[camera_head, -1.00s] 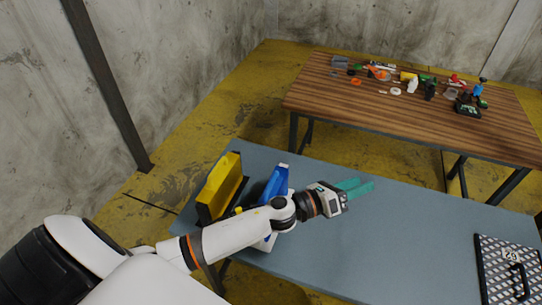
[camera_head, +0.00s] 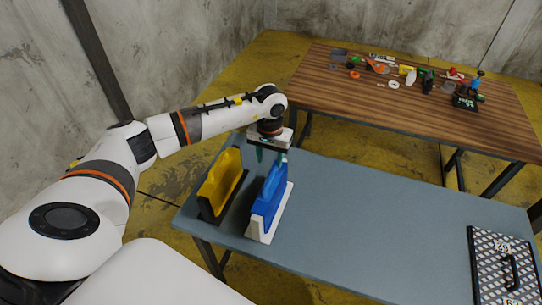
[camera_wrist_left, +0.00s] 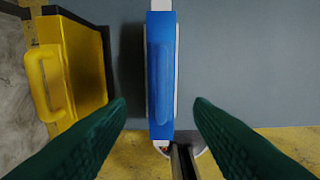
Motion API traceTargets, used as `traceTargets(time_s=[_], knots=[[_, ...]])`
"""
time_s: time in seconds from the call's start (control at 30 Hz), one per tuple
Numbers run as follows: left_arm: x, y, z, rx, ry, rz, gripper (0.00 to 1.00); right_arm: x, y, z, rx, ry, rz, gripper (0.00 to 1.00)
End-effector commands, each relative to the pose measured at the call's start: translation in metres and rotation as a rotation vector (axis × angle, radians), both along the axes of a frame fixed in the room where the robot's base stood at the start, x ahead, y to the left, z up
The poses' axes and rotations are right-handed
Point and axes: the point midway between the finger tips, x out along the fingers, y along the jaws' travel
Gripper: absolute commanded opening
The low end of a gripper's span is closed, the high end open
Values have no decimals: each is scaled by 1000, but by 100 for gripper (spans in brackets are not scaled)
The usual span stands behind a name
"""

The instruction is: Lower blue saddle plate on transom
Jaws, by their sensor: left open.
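The blue saddle plate (camera_head: 268,192) stands on the white transom piece (camera_head: 262,230) on the blue-grey table. In the left wrist view the blue plate (camera_wrist_left: 161,60) has a raised grip ridge along its top, and the white transom (camera_wrist_left: 160,5) shows at its far end and along its edges. I cannot tell whether the plate is fully seated. My left gripper (camera_head: 270,156) points down over the plate's far end, open and empty. Its green fingertips (camera_wrist_left: 160,106) are on either side of the plate, apart from it. My right gripper is out of view.
A yellow plate on a dark stand (camera_head: 221,184) stands close to the left. A checkered case (camera_head: 500,268) lies at the table's right end. The grey table (camera_head: 380,215) is clear between. A wooden table (camera_head: 420,115) behind carries several small parts and tools.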

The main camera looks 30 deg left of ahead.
Motion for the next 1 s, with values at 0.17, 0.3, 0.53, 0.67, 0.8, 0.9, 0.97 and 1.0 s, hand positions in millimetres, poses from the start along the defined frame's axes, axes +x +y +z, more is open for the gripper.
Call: traceTargets(time_s=[0.17, 0.3, 0.53, 0.67, 0.8, 0.9, 0.97, 1.0], knots=[[0, -1, -22, -3, 0, 1, 47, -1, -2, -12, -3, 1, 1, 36], [-1, -1, -44, -5, 2, 2, 47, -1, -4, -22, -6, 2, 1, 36], [0, -1, -79, -4, -2, 2, 47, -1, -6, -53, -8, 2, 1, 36], [0, -1, -90, -5, -1, 2, 47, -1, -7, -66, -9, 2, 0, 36], [0, -1, -94, -5, -1, 2, 47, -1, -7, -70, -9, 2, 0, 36], [0, -1, -93, -5, -1, 2, 47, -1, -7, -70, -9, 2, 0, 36], [0, -1, -93, -5, -1, 2, 47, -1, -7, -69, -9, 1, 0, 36], [0, -1, -93, -5, -1, 2, 47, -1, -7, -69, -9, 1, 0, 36]])
